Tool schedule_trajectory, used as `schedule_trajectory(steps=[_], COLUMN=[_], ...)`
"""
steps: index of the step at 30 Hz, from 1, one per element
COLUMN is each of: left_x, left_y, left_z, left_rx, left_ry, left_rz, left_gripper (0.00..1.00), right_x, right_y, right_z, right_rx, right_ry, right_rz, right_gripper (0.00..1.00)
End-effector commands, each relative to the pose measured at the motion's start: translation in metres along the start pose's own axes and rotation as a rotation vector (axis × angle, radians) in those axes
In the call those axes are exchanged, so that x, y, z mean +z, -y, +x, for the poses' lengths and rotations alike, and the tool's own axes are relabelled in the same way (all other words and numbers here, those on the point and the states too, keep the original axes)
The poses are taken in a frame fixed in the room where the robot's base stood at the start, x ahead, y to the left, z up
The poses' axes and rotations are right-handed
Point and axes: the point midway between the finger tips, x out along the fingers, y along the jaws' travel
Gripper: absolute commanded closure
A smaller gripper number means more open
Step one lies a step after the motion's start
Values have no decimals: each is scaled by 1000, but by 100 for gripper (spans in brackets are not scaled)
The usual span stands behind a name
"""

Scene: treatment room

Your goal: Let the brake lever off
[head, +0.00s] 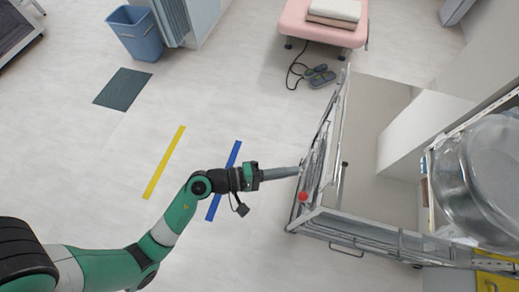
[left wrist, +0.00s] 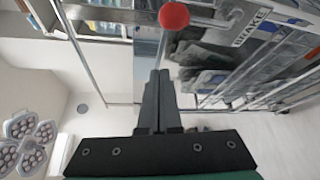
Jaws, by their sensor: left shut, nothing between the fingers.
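The brake lever ends in a red ball knob (head: 303,196) at the near left corner of a steel-framed cart (head: 345,222). In the left wrist view the red knob (left wrist: 173,15) is at the top, with a thin grey rod below it running down towards my fingertips. A white plate reading "BRAKE" (left wrist: 252,27) is to its right. My left gripper (head: 297,172) is shut and empty, reaching the cart's left side just beyond the knob. Its closed fingers (left wrist: 160,76) point towards the rod; I cannot tell whether they touch it. My right gripper is not in view.
A clear round container (head: 482,175) stands at the right. A blue bin (head: 137,38) is at upper left. Yellow and blue strips mark the clear floor left of the cart.

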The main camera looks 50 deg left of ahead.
Motion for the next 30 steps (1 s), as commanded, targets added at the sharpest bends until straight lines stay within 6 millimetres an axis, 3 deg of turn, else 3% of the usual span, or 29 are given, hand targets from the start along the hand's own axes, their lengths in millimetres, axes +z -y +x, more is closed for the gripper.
schedule_trajectory(steps=[1,6,12,30], left_x=[-1,-2,-2,-1], left_y=[0,7,11,12], left_z=[-15,-52,-77,-80], left_rx=[-1,0,0,1], left_ry=[-8,-7,-4,0], left_rz=[-5,-4,-1,1], left_gripper=[100,100,100,100], right_x=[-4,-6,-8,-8], right_y=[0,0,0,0], right_z=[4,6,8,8], right_rx=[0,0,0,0], right_ry=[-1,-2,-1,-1], right_rz=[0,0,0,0], right_gripper=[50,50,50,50])
